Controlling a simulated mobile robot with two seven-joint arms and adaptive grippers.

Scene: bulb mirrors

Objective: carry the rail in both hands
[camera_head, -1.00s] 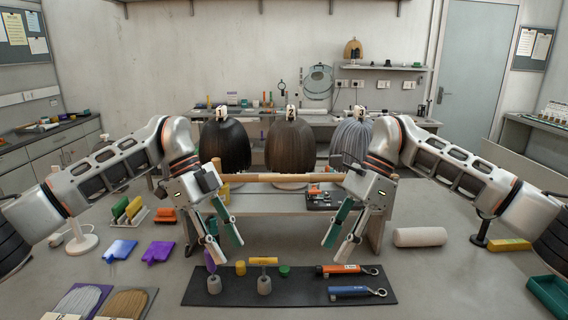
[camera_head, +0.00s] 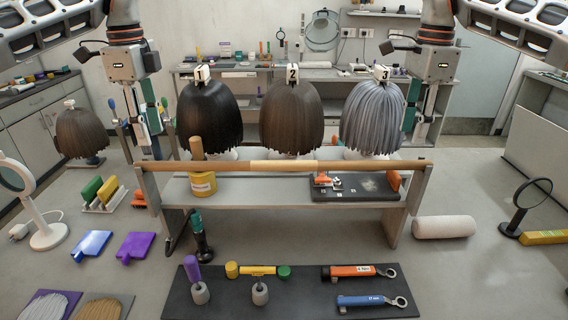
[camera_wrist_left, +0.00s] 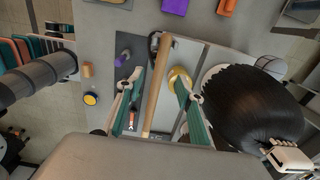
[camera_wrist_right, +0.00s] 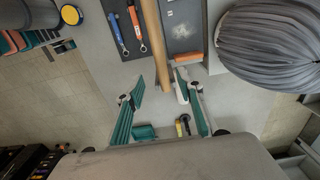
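The rail (camera_head: 285,166) is a long wooden rod with a paler middle, lying level across the top of a grey stand (camera_head: 290,188). My left gripper (camera_head: 150,138) is at the rail's left end, fingers pointing down. In the left wrist view its open fingers (camera_wrist_left: 155,86) lie on either side of the rail (camera_wrist_left: 160,75), with gaps. My right gripper (camera_head: 416,130) is at the rail's right end, fingers down. In the right wrist view its open fingers (camera_wrist_right: 159,86) lie on either side of the rail (camera_wrist_right: 153,40). Neither gripper holds anything.
Three wigs on heads, black (camera_head: 208,118), brown (camera_head: 290,118) and grey (camera_head: 372,118), stand close behind the rail. A yellow pot (camera_head: 202,185) with a wooden handle stands behind it. A dark mat (camera_head: 300,300) with tools lies in front. A white roll (camera_head: 443,226) lies at right.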

